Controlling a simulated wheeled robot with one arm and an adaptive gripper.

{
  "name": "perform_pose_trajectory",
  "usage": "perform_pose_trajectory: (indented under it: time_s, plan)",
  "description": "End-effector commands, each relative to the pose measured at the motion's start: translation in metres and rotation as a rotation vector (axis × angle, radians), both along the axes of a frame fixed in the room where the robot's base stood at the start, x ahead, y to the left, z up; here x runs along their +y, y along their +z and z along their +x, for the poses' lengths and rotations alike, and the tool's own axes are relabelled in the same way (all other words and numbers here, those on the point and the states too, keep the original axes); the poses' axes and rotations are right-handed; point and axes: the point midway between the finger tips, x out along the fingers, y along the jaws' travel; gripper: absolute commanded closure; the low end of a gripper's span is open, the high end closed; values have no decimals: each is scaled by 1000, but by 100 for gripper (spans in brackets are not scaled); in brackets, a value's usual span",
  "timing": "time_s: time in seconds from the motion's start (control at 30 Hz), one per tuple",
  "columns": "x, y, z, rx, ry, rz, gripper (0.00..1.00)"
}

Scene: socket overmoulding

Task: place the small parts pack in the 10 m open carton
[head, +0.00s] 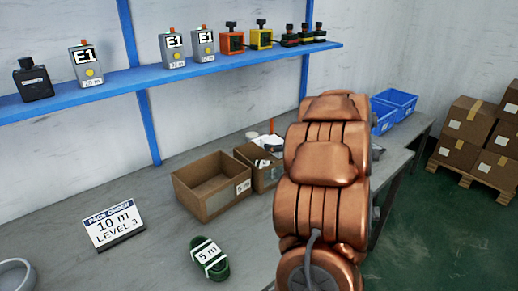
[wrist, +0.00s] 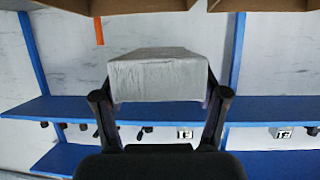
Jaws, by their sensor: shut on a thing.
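A pale grey, wrapped-looking pack (wrist: 157,78), apparently the small parts pack, sits between the two dark fingers of my gripper (wrist: 160,97) in the wrist view. My gripper is shut on it. In the head view my copper arm hides the gripper and the pack. An open, empty-looking carton (head: 196,205) stands on the bench left of my arm; its label seems to read 5 m. A second open carton (head: 262,180) behind it holds white and dark items. My arm partly covers that carton, and I cannot read its label.
A sign (head: 114,226) reads "10 m, LEVEL 3". A green coil (head: 209,258) marked 5 m lies on the bench. A blue shelf (head: 130,82) above carries several devices. Blue bins (head: 394,100) stand at the far end. Brown carton edges (wrist: 60,6) cross the wrist view's top.

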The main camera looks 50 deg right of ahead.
Motion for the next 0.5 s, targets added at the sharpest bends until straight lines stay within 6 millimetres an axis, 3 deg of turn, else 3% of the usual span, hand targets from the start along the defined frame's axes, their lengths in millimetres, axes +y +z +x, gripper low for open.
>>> perform_pose_trajectory:
  time_s: [0.3,0.5]
  plan:
    - [5,-6,66,-1,5,-1,69]
    - [5,-7,85,0,-1,-1,69]
